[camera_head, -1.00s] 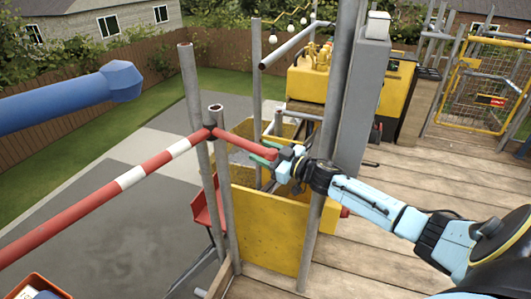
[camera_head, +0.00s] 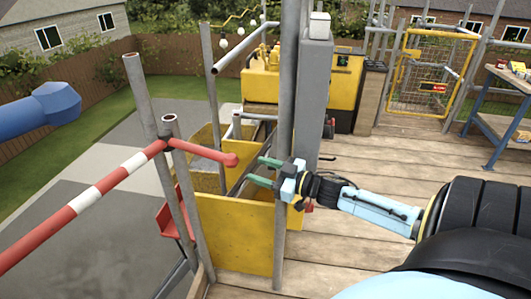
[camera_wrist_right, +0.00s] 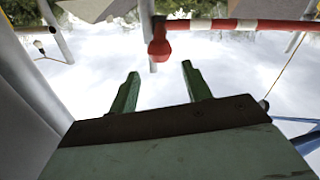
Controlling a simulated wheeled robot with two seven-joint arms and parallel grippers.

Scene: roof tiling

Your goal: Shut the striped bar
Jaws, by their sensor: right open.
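The red-and-white striped bar (camera_head: 85,200) runs from the lower left up to a grey post (camera_head: 145,100). A short red arm continues past the post to a rounded red knob (camera_head: 231,160). My right gripper (camera_head: 262,172) is open and empty, its green fingers pointing at the knob with a small gap. In the right wrist view the knob (camera_wrist_right: 160,47) hangs just beyond and between the open fingertips (camera_wrist_right: 160,72), apart from them. The bar (camera_wrist_right: 245,25) stretches to the right there. The bar's far left end is out of view. My left gripper is not in view.
An upright grey post (camera_head: 287,100) stands close by my right wrist. A yellow panel (camera_head: 238,233) stands below the knob. A thick blue beam (camera_head: 40,108) juts in from the left. Wooden decking (camera_head: 375,180) is clear on the right; a blue-framed bench (camera_head: 490,120) stands beyond.

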